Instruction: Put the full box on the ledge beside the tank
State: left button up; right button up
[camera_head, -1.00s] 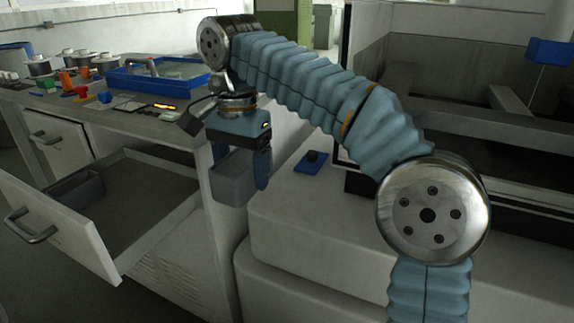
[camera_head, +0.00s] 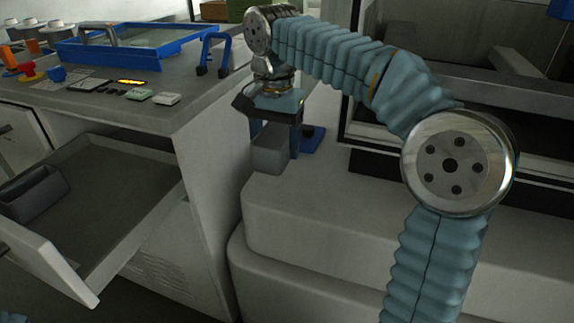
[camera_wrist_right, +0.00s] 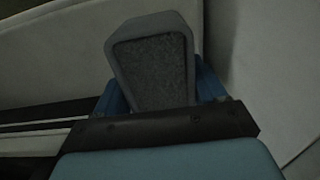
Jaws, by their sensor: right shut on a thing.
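My right gripper (camera_head: 275,140) is shut on a grey box (camera_head: 268,158), one finger on each side. In the right wrist view the box (camera_wrist_right: 150,70) is between the blue fingers and shows dark grey, grainy contents filling its opening. In the head view the box is upright at the rear left end of the pale ledge (camera_head: 340,215), in front of the dark-framed tank (camera_head: 440,155). I cannot tell whether its bottom touches the ledge. A second grey box (camera_head: 32,195) sits in the open drawer; its contents are unclear. My left gripper is not in view.
The workbench (camera_head: 205,100) stands left, with a blue-rimmed tray (camera_head: 140,57) and small items. The open drawer (camera_head: 110,200) juts out below. The ledge's front is clear.

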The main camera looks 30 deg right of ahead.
aim_at(287, 178)
jog(key=shift+d+f, duration=0.9)
jog(key=shift+f, duration=0.2)
jog(key=shift+d+f+b, duration=0.15)
jog(key=shift+f+b, duration=0.05)
jog(key=shift+f, duration=0.75)
jog(key=shift+d+f+b, duration=0.15)
jog(key=shift+f+b, duration=0.05)
jog(key=shift+f, duration=0.7)
jog(key=shift+f, duration=0.2)
jog(key=o, duration=1.4)
jog(key=shift+r, duration=0.1)
notch_tip(287, 178, up, 12)
jog(key=p, duration=0.3)
jog(key=shift+r, duration=0.1)
